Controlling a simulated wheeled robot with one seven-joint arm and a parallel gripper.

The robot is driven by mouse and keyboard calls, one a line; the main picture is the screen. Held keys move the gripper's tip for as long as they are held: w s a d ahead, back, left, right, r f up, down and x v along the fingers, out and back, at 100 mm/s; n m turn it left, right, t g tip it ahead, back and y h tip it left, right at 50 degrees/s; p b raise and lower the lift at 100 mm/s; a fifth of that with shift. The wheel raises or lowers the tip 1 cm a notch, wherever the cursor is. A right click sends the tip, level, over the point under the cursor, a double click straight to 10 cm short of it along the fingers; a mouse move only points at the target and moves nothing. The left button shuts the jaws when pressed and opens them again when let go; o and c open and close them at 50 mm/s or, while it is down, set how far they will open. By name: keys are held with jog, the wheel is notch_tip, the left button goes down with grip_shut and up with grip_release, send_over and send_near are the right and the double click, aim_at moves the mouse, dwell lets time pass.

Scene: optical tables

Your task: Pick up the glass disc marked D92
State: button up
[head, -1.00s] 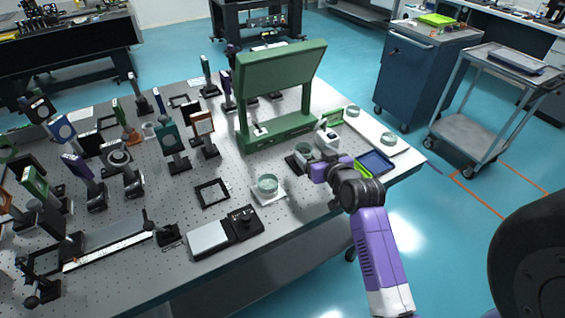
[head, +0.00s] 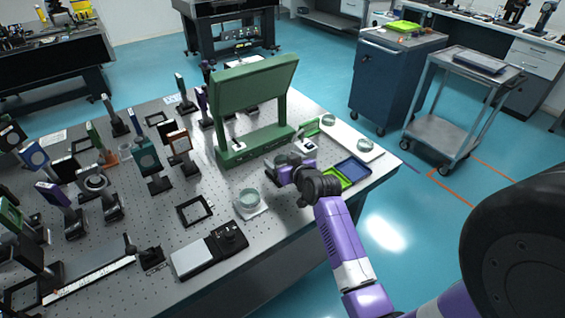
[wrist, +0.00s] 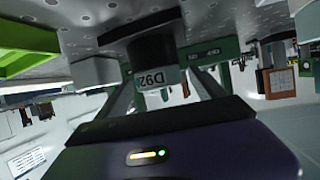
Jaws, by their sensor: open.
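A label reading D92 (wrist: 154,78) shows in the wrist view, on a dark stand (wrist: 150,48) between my fingers. The glass disc itself is not clear there. In the head view, a pale glass disc (head: 287,158) shows partly behind my gripper (head: 281,171), which hides most of it and its dark holder. In the wrist view my gripper (wrist: 160,92) is open, one finger on each side of the label. I cannot tell whether either finger touches the disc or stand.
Another glass disc (head: 250,198) sits on a white pad to the left. Two more discs (head: 328,120) (head: 364,145) stand on a white board. A green frame (head: 250,90) rises behind my gripper. A blue tray (head: 353,168) and a lime tray (head: 334,178) lie right.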

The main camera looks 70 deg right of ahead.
jog(key=c, duration=1.6)
jog(key=shift+r, duration=0.1)
